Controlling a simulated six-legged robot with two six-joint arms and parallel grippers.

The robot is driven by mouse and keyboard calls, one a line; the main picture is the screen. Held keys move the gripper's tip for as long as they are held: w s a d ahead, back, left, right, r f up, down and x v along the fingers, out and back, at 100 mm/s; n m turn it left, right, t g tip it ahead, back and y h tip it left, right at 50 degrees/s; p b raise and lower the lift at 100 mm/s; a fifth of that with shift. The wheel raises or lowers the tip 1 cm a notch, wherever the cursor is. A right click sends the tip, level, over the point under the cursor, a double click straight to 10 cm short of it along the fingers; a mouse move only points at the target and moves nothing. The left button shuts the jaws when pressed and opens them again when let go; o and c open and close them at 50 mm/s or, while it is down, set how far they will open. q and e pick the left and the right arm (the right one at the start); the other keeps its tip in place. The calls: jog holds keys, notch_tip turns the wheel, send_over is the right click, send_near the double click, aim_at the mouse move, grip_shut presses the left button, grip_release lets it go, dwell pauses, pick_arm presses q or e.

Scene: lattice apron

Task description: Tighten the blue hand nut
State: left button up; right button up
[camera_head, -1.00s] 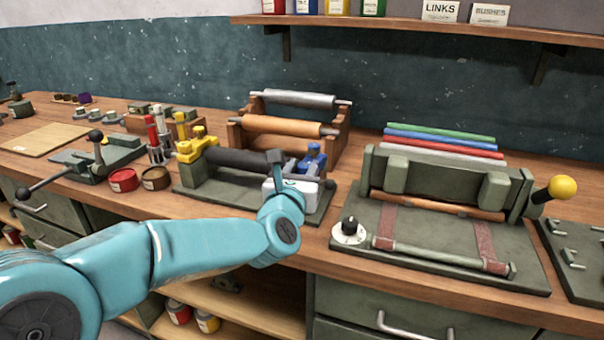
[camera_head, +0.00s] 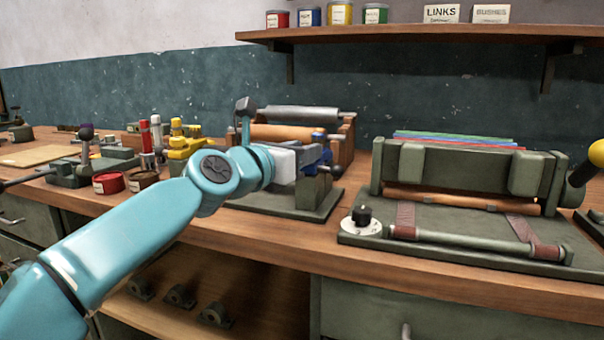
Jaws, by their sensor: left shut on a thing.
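The blue hand nut (camera_head: 319,137) is at the right end of a green-based roller fixture (camera_head: 300,208), on top of a blue clamp. My left arm reaches in from the left, and its white gripper body (camera_head: 284,166) is beside the clamp. My left gripper (camera_head: 312,160) is shut at the blue parts, with its dark fingers overlapping them, so its exact hold on the nut is partly hidden. The yellow clamp (camera_head: 186,146) at the fixture's left end shows behind my arm. The dark roller between the clamps is hidden. My right gripper is out of view.
A wooden rack (camera_head: 345,140) with rollers stands close behind the fixture. A large green press (camera_head: 465,170) with a dial (camera_head: 361,222) is to the right. Red and brown tins (camera_head: 108,183) stand to the left. A shelf (camera_head: 420,34) runs above.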

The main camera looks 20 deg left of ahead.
pick_arm(q)
jog(key=shift+f, duration=0.1)
jog(key=o, duration=1)
jog(key=shift+o, duration=0.2)
jog(key=shift+s, duration=0.1)
jog(key=v, duration=1.6)
jog(key=shift+a, duration=0.25)
